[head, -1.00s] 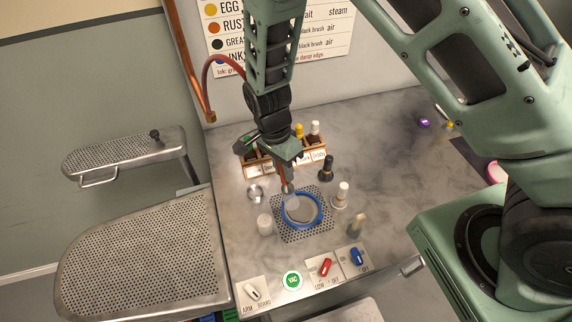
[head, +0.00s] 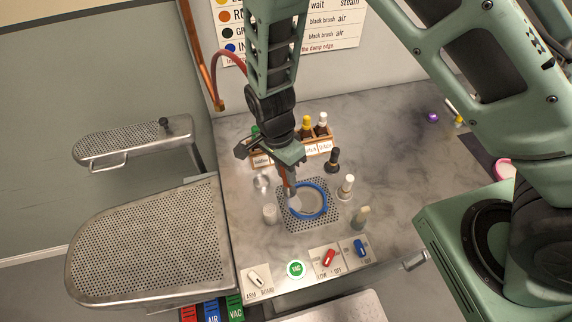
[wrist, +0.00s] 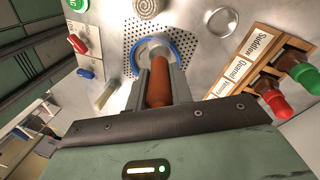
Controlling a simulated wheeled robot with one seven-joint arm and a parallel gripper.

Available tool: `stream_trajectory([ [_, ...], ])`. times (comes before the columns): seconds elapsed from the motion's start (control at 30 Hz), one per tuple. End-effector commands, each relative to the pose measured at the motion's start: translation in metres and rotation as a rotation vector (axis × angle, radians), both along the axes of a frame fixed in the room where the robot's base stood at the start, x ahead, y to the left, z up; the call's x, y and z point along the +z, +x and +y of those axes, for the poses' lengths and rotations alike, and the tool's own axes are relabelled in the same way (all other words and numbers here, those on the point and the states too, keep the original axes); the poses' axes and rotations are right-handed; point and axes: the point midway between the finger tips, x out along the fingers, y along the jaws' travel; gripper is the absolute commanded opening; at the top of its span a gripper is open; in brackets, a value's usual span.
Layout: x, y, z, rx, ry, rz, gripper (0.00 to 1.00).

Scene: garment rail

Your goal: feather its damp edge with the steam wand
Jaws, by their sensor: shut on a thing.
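My gripper (head: 288,171) is shut on the steam wand, whose reddish-brown handle (wrist: 159,85) shows between the fingers in the wrist view. The wand points down, its metal tip (head: 293,197) over the left part of the blue ring (head: 323,211). The blue ring lies around a pale disc of fabric (head: 309,202) on the perforated plate (head: 291,224). In the wrist view the tip covers part of the ring (wrist: 172,47). I cannot tell whether the tip touches the cloth, and no damp edge can be made out.
A wooden rack (head: 318,147) of bottles stands behind the plate. A black brush (head: 333,158), white-topped brush (head: 346,187), pale-handled brush (head: 361,216), white cylinder (head: 270,214) and metal dish (head: 262,182) surround it. Red (head: 328,258) and blue (head: 361,248) switches line the front.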

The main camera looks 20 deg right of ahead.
Motion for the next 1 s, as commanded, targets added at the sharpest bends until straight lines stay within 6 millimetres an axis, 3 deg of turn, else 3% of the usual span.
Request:
stream_trajectory([
  [1.0,0.0,-0.029,-0.009,-0.001,0.0,-0.001,0.0],
])
